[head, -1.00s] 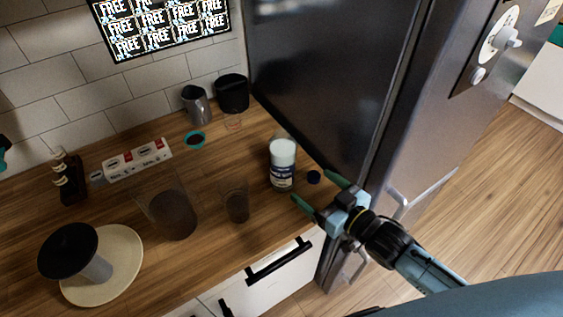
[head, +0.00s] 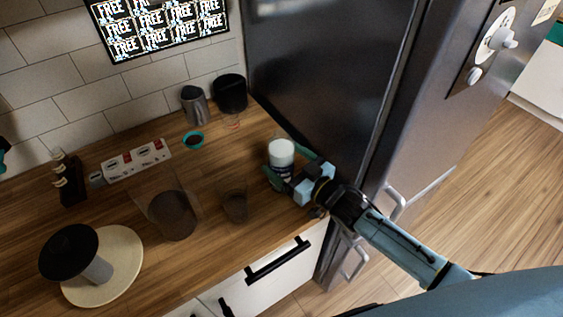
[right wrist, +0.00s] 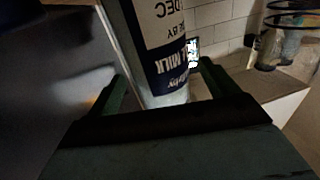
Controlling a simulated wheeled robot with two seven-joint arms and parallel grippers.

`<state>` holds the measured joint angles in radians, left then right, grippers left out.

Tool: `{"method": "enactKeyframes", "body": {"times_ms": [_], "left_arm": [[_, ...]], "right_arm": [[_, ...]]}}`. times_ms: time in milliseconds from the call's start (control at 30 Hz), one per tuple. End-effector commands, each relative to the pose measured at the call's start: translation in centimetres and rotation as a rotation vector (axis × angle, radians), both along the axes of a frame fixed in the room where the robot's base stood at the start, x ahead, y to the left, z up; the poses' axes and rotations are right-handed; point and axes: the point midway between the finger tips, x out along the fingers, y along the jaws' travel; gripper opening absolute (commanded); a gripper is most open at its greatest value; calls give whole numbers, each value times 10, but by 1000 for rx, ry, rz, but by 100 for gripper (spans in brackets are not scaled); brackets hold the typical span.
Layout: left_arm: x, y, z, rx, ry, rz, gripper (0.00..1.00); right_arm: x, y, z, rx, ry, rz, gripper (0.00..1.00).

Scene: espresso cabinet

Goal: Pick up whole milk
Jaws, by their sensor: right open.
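The whole milk is a white bottle (head: 281,152) with a dark blue label, standing on the wooden counter near the fridge. Its label, with "MILK" readable upside down, fills the middle of the right wrist view (right wrist: 163,50). My right gripper (head: 289,172) is open, with its green fingers on either side of the bottle's lower part. In the right wrist view the fingers (right wrist: 160,92) show left and right of the bottle; I cannot tell whether they touch it. The bottle's lower part is partly hidden by the gripper in the head view. My left gripper is not in view.
The dark fridge (head: 330,70) stands close to the right of the bottle. A dark glass (head: 234,206) and a larger clear container (head: 172,216) stand to its left. A metal pitcher (head: 195,106) and a black canister (head: 231,93) are behind, by the wall.

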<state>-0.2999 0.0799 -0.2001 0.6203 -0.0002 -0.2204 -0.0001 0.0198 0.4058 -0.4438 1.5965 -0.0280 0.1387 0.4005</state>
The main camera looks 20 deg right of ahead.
Motion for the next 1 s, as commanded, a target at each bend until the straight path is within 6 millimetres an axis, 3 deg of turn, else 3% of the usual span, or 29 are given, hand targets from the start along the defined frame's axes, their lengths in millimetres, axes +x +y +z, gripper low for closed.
{"method": "enactKeyframes", "body": {"times_ms": [200, 500, 1000], "left_arm": [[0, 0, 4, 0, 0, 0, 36], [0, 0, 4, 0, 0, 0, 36], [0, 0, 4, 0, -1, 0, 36]], "right_arm": [[29, 15, 1, 3, -1, -1, 86], [33, 17, 0, 1, 0, 0, 86], [33, 17, 0, 1, 0, 0, 23]]}}
